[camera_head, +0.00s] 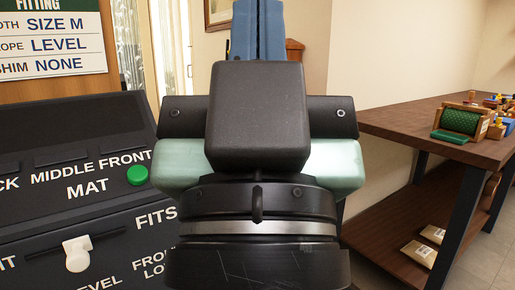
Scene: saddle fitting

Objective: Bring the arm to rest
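My gripper (258,30) fills the middle of the head view, seen close up from behind. Its black housing, dark crossbar and pale green side parts are in front. Two upright blue parts that look like its fingers rise behind the black block to the top edge of the picture. They stand close together, with only a thin seam between them. Their lower parts are hidden by the block and their tips are cut off. I see nothing held, but I cannot tell whether the fingers are shut.
At left is a black panel (70,195) with a green button (137,175) and a white toggle (77,253). A fitting sign (53,40) reads SIZE M, LEVEL, NONE.

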